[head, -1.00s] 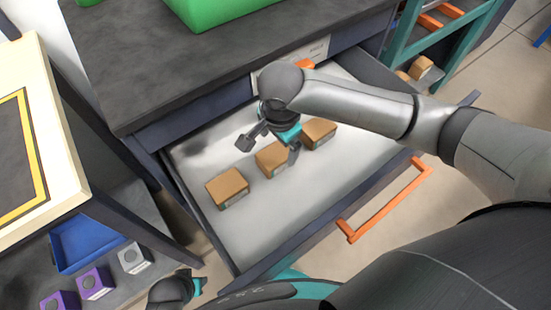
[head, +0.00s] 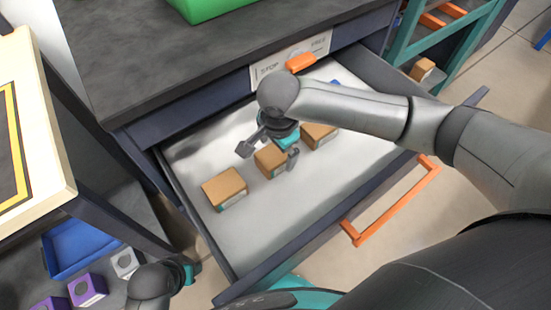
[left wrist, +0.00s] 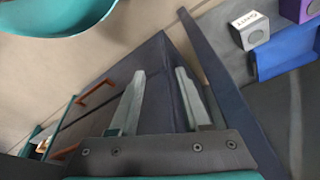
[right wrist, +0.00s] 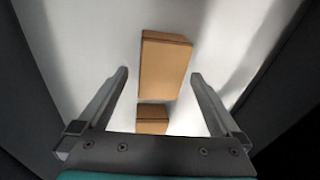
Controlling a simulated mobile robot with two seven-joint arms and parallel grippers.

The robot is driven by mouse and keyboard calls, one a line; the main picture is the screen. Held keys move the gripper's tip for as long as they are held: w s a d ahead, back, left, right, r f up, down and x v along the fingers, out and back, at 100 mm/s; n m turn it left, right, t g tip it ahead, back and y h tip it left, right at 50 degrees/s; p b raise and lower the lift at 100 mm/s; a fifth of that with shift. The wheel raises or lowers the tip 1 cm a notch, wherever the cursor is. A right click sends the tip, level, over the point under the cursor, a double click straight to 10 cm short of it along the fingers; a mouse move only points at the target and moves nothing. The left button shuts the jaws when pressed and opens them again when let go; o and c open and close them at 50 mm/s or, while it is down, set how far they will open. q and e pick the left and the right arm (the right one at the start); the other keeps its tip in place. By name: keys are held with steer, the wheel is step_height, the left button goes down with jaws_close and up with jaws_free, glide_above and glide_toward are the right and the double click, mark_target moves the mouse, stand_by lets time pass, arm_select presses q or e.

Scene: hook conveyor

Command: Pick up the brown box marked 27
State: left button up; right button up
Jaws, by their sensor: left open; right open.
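Three brown boxes lie in a row in the open drawer in the head view: a left one (head: 224,188), a middle one (head: 270,161) and a right one (head: 319,136). I cannot read a number on any of them, so I cannot tell which is 27. My right gripper (head: 268,153) is open and empty over the middle box, partly hiding it. In the right wrist view one brown box (right wrist: 165,66) shows between the open fingers, with another brown box (right wrist: 152,118) nearer the palm. My left gripper (left wrist: 160,72) is open and empty, away from the boxes.
The drawer (head: 307,207) has raised walls and an orange handle (head: 390,203). A dark worktop (head: 170,70) stands above its back. A blue tray (head: 75,245) and purple boxes (head: 87,290) are at lower left. The drawer floor in front of the boxes is clear.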

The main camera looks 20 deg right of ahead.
mark_target(276, 154)
steer(key=f, duration=0.1)
steer(key=f+b, duration=0.1)
steer(key=f, duration=0.1)
steer(key=shift+w+b, duration=0.25)
steer(key=shift+b, duration=0.15)
arm_select(q)
steer(key=shift+t, duration=0.4)
steer(key=r, duration=0.1)
steer(key=w+r, duration=0.1)
steer(key=r, duration=0.2)
steer(key=shift+w+d+r, duration=0.1)
steer(key=shift+w+r, duration=0.15)
steer(key=shift+w, duration=0.05)
steer(key=shift+r+p, duration=0.55)
steer(key=shift+r, duration=0.05)
arm_select(e)
steer(key=shift+f, duration=0.25)
steer(key=c, duration=1.3)
